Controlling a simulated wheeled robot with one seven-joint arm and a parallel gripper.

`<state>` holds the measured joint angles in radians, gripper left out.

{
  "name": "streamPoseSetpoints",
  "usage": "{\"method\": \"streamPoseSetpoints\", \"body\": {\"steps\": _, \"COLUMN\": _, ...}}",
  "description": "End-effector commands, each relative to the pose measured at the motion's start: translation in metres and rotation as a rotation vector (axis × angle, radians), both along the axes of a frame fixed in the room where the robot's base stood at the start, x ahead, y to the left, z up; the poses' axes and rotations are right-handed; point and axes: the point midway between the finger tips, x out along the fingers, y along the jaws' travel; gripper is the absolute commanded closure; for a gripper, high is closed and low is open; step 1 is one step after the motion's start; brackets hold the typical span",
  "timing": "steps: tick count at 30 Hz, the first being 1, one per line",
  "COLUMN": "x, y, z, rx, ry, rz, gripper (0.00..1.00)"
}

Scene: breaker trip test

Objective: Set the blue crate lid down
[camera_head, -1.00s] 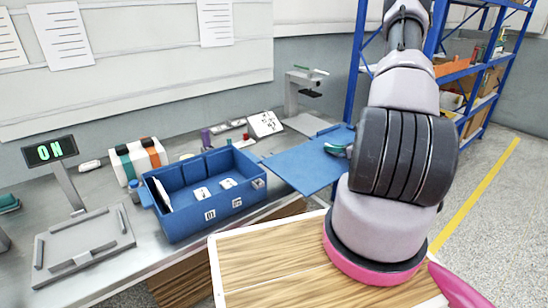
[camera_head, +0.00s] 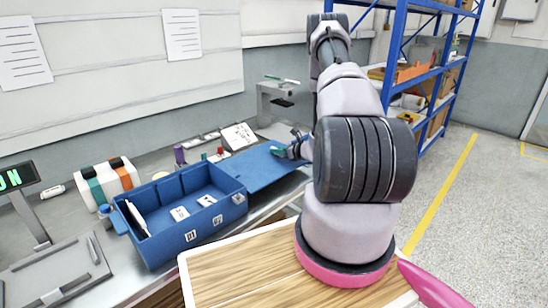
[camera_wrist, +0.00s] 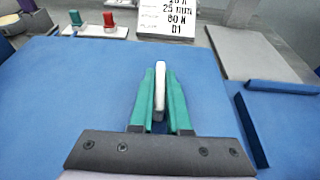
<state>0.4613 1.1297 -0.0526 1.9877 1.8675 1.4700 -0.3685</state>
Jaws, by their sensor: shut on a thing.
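The blue crate lid (camera_head: 258,167) is a flat blue panel to the right of the open blue crate (camera_head: 190,236). My gripper (camera_head: 290,150) is at the lid's far right edge, partly hidden by my arm. In the wrist view the lid (camera_wrist: 60,105) fills most of the picture, and the teal fingers of my gripper (camera_wrist: 160,88) are closed on a pale upright piece on it. The lid lies low beside the crate's right wall; I cannot tell whether it touches the bench. Several white pieces lie inside the crate.
A printed card (camera_head: 239,136) stands behind the lid. Red and green knobbed parts (camera_wrist: 108,24) sit beyond the lid. A grey stand (camera_head: 275,103) is at the back. A wooden-topped surface (camera_head: 240,274) is in front. A display (camera_head: 18,178) stands left.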

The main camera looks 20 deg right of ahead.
Motion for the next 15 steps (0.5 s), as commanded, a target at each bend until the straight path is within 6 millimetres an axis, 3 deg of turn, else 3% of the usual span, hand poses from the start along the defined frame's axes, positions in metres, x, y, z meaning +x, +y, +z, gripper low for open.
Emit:
{"method": "streamPoseSetpoints", "body": {"steps": 6, "x": 0.018, "y": 0.007, "z": 0.001, "rx": 0.0, "ry": -0.002, "rz": 0.001, "gripper": 1.0}}
{"method": "streamPoseSetpoints", "body": {"steps": 12, "x": 0.017, "y": 0.006, "z": -0.032, "rx": 0.003, "ry": 0.0, "rz": -0.002, "gripper": 1.0}}
{"method": "streamPoseSetpoints", "body": {"steps": 15, "x": 0.017, "y": 0.006, "z": -0.034, "rx": 0.002, "ry": -0.003, "rz": -0.001, "gripper": 1.0}}
